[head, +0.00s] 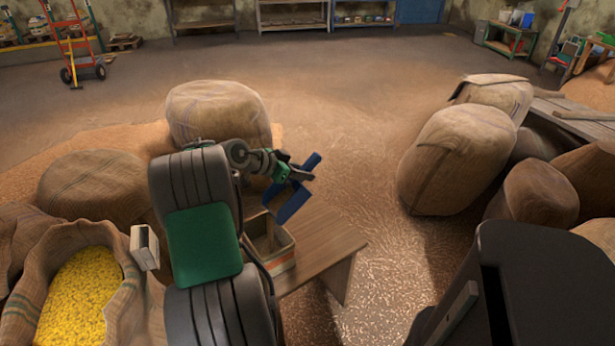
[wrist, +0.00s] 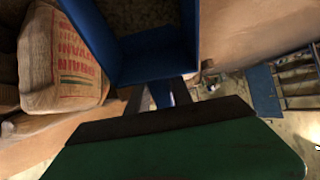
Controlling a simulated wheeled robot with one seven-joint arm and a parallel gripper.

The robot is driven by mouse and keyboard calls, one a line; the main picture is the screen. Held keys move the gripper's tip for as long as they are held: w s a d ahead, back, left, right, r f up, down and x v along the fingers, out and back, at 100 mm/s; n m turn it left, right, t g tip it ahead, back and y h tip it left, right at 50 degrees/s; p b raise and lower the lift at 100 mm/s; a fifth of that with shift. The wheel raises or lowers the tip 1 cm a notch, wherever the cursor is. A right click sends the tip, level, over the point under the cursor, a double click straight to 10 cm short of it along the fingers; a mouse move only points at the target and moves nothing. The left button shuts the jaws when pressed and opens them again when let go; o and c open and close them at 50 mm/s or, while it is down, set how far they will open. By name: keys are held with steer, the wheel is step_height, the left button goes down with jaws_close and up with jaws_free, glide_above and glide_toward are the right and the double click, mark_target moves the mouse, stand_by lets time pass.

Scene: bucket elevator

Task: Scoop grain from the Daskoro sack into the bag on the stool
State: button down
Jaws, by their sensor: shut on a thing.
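The scoop is tilted. In the wrist view the scoop (wrist: 155,55) fills the upper middle; no grain shows in its visible interior. An open beige bag (head: 282,262) with a coloured band stands on the wooden stool (head: 325,243), below the scoop and partly hidden by my arm. An open sack of yellow grain (head: 75,300) stands at lower left with a pale tag (head: 145,247) at its rim. No sack name is readable in the head view.
Closed sacks (head: 218,112) stand behind my arm, and more sacks (head: 460,155) stand at right. A sack with red print (wrist: 65,60) shows in the wrist view. Open floor lies beyond the stool. A red hand truck (head: 75,45) and shelves (head: 290,14) stand far back.

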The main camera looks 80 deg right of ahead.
steer(key=shift+w+a+r+g+h+b, duration=0.75)
steer(key=shift+w+a+b, duration=0.15)
steer(key=shift+b, duration=0.35)
steer(key=shift+w+a+r+g+h+b, duration=0.65)
steer(key=shift+w+a+h+b, duration=0.2)
steer(key=shift+b, duration=0.4)
steer(key=r+p, duration=0.1)
steer(key=p, duration=0.1)
steer(key=shift+a+r+p, duration=0.1)
steer(key=shift+p, duration=0.2)
steer(key=p, duration=0.5)
steer(key=shift+w+a+g, duration=0.1)
steer(key=shift+w+g, duration=0.2)
steer(key=p, duration=0.4)
steer(key=shift+a+h+p, duration=0.3)
steer(key=shift+h+p, duration=0.1)
